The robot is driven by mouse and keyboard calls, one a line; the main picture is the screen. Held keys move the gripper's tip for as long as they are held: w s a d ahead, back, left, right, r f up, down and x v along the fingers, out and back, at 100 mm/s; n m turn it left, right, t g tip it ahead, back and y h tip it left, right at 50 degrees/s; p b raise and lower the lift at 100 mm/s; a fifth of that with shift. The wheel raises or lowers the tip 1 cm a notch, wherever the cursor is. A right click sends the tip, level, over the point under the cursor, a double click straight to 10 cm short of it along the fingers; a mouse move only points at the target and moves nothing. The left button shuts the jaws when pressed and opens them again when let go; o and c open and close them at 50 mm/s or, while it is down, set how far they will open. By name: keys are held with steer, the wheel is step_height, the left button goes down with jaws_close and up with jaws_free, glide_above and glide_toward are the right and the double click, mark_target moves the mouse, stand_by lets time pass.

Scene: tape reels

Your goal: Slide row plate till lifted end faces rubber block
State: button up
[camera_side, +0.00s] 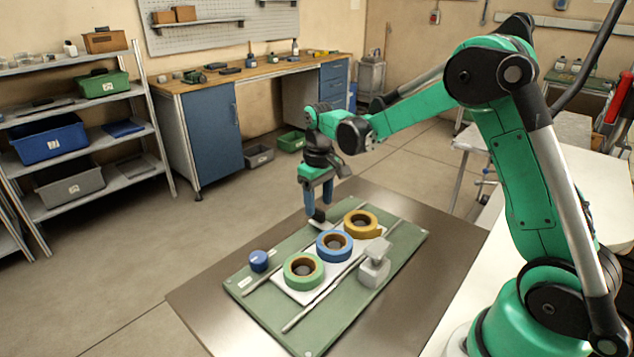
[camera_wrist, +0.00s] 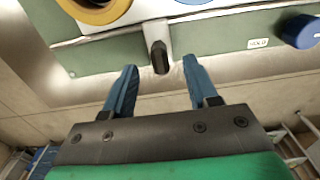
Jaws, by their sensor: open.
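The white row plate (camera_side: 289,290) lies between two rails on a green board and carries green (camera_side: 303,271), blue (camera_side: 334,245) and yellow (camera_side: 361,223) tape reels. Which end is lifted, I cannot tell. A pale grey block (camera_side: 374,267) with a smaller top piece stands beside the plate; whether it is the rubber block is unclear. My gripper (camera_side: 318,210) is open above the plate's far side tab. In the wrist view, the tab's dark knob (camera_wrist: 160,57) appears between and just beyond my blue fingertips (camera_wrist: 160,66), not gripped.
A blue cylinder (camera_side: 258,261) stands at the board's left edge, near a HOLD label in the wrist view (camera_wrist: 258,43). Two metal rails (camera_side: 322,297) run along the green board (camera_side: 345,318). The metal table (camera_side: 203,302) around the board is bare.

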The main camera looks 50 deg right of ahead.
steer(key=shift+f, duration=1.4)
jaws_close()
stand_by(0.4)
